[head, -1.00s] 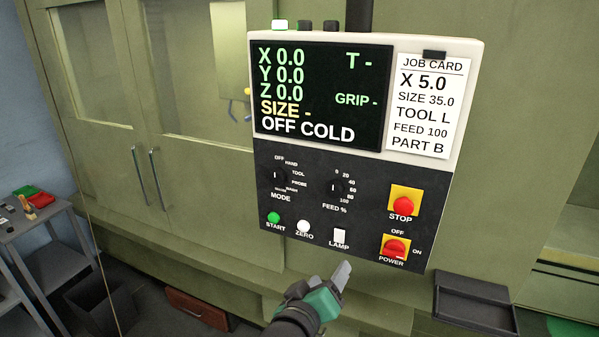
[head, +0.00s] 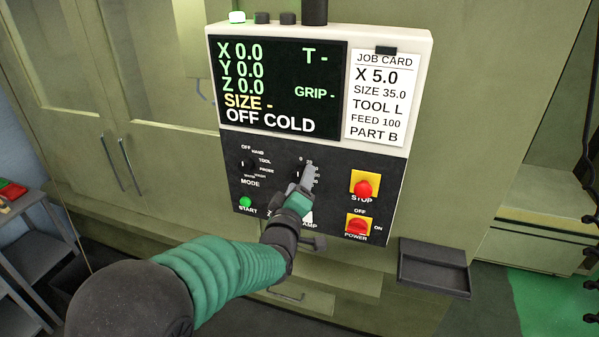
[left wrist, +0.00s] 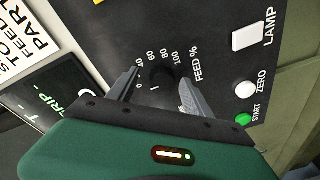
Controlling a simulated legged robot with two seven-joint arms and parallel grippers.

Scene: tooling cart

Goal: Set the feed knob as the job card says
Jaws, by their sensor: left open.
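The feed knob (left wrist: 164,84) is a round dark knob with a white line; in the left wrist view its line points toward the 0 of the scale. My left gripper (left wrist: 158,80) is open, with one finger on each side of the knob; I cannot tell whether either touches it. In the head view the left gripper (head: 307,176) covers most of the knob and part of its scale. The job card (head: 380,98) reads X 5.0, SIZE 35.0, TOOL L, FEED 100, PART B. My right gripper is not in view.
The screen (head: 280,85) shows OFF COLD. The mode knob (head: 247,164), green start button (head: 245,202), red stop button (head: 362,187) and red power switch (head: 357,227) surround the feed knob. The white lamp button (left wrist: 246,40) is close by. An empty dark tray (head: 433,272) sits lower right.

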